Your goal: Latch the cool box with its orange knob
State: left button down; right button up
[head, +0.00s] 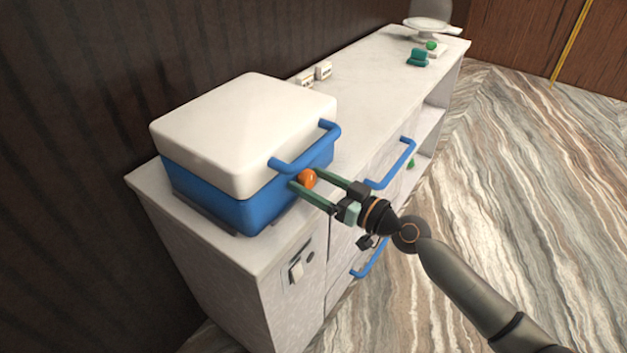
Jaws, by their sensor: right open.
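The cool box (228,201) has a blue body and a white lid (237,125), and it stands on the near end of the counter. The lid looks closed. A blue handle (310,148) sticks out from the lid's front. The orange knob (307,179) is on the box's front, below the handle. My right gripper (305,179) comes in from the lower right with its green fingers open, one on each side of the knob. I cannot tell whether the fingers touch the knob. My left gripper is not in view.
The white speckled counter (375,75) runs away to the upper right. Small white boxes (323,70), teal items (417,57) and a scale (430,28) stand on it. Blue handles (393,165) project from the counter's front. A dark wall is behind; the floor at right is clear.

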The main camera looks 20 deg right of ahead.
grip_shut()
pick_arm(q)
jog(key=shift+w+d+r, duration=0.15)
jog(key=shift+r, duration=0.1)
